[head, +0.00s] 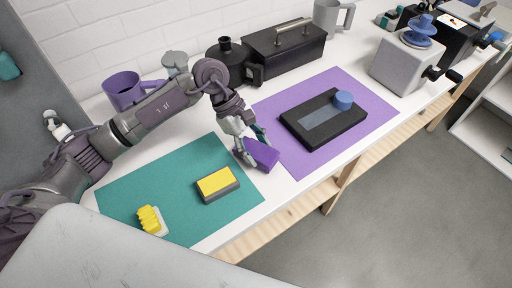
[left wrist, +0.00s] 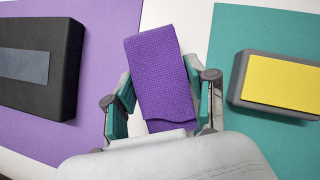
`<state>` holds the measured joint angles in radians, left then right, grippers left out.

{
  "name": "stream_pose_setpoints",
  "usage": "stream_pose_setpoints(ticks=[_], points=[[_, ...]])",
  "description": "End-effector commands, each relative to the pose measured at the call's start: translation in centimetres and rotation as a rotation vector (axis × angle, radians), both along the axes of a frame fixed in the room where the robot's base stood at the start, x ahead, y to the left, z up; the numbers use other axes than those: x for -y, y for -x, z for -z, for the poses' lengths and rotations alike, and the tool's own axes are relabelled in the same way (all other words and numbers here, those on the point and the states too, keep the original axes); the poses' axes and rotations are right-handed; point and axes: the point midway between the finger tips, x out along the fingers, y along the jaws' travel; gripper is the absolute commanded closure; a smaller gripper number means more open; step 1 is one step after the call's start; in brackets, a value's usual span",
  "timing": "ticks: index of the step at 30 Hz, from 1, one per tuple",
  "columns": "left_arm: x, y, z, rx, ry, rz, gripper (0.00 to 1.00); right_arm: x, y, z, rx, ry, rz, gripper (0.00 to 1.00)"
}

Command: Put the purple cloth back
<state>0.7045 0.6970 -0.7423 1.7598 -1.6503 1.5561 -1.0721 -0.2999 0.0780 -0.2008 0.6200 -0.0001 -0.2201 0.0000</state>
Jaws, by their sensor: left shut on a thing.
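The purple cloth (head: 262,154) is a small folded piece with a waffle texture, also large in the left wrist view (left wrist: 160,72). My left gripper (head: 251,146) is shut on it, with a teal-padded finger on each side, as the left wrist view (left wrist: 163,105) shows. The cloth is over the white strip of table between the teal mat (head: 130,189) and the purple mat (head: 372,96). I cannot tell whether it touches the table. My right gripper is not in view.
A yellow-topped grey block (head: 217,184) and a yellow brush (head: 151,220) lie on the teal mat. A black block with a blue knob (head: 322,121) lies on the purple mat. A purple mug (head: 122,92), black kettle (head: 228,62) and black box (head: 283,52) stand behind.

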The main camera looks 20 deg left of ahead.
Motion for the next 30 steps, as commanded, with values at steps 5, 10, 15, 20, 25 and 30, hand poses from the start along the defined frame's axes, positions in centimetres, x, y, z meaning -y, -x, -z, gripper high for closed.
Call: stream_pose_setpoints(ticks=[5, 10, 15, 20, 25, 30], points=[[0.00, 0.00, 0.24, 0.000, 0.000, 0.000, 0.94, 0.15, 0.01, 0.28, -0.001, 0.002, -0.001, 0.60], [0.00, 0.00, 0.42, 0.000, 0.000, 0.000, 0.94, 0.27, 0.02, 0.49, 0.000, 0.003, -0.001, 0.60], [0.00, 0.00, 0.60, 0.000, 0.000, 0.000, 0.94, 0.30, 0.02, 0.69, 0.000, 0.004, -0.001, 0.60], [0.00, 0.00, 0.65, 0.000, 0.000, 0.000, 0.94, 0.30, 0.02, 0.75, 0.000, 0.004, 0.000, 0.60], [0.00, 0.00, 0.66, 0.000, 0.000, 0.000, 0.42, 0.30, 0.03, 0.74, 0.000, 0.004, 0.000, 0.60], [0.00, 0.00, 0.66, 0.000, 0.000, 0.000, 0.15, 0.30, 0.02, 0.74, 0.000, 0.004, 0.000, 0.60]])
